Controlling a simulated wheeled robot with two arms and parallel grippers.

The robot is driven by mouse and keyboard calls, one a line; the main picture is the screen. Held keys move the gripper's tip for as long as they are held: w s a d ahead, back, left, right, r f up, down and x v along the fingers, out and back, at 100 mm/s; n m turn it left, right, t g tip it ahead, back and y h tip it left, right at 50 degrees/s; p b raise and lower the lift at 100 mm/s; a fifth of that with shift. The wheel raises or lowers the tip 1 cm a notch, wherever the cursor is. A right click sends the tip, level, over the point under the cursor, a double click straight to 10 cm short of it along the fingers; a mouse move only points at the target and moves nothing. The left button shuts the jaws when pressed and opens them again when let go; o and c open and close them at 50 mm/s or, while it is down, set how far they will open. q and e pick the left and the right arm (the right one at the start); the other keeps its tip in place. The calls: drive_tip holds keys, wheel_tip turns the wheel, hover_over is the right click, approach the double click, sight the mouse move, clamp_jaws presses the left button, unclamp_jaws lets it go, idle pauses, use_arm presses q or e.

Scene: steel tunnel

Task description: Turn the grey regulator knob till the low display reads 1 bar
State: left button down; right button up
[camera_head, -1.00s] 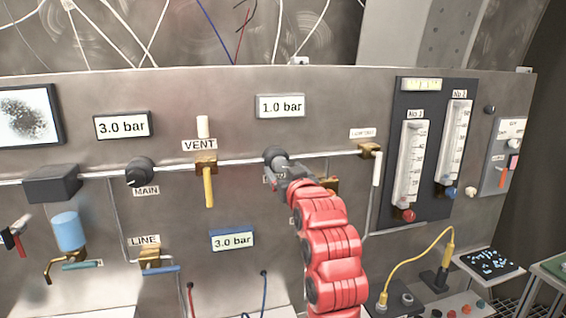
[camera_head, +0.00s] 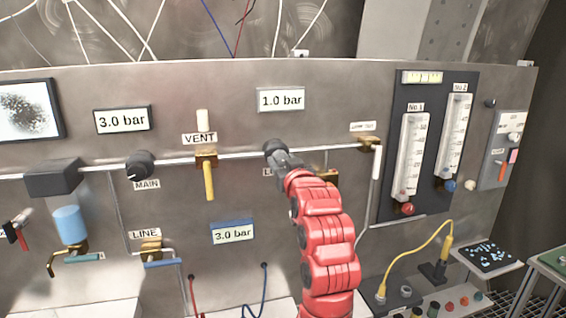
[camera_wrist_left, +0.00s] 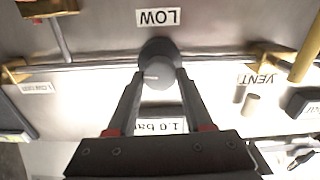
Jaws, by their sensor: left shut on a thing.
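The grey regulator knob (camera_head: 272,148) is on the pipe in the middle of the panel, mostly behind my left gripper (camera_head: 284,163). In the left wrist view, the round knob (camera_wrist_left: 158,73) is between the two fingers of my left gripper (camera_wrist_left: 160,82), which is shut on it. A white line shows on the knob's face. The LOW label (camera_wrist_left: 158,17) is beside the knob. The low display (camera_head: 281,100), above the knob in the head view, reads 1.0 bar. My right gripper is not in view.
The MAIN knob (camera_head: 140,165) and the VENT valve (camera_head: 207,165) are to the left on the same pipe. Another display (camera_head: 122,120) and a blue-framed one (camera_head: 233,232) both read 3.0 bar. Two flow tubes (camera_head: 427,150) are to the right.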

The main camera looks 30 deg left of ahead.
use_arm(q)
drive_tip(key=shift+f+m+b, duration=0.1)
drive_tip(key=shift+m+b, duration=0.4)
drive_tip(key=shift+b, duration=0.1)
drive_tip(key=shift+c, duration=1.5)
unclamp_jaws()
drive_tip(key=b+v, duration=0.4)
drive_tip(key=v, duration=1.3)
drive_tip(key=shift+s, duration=0.2)
drive_tip(key=shift+d, duration=0.15)
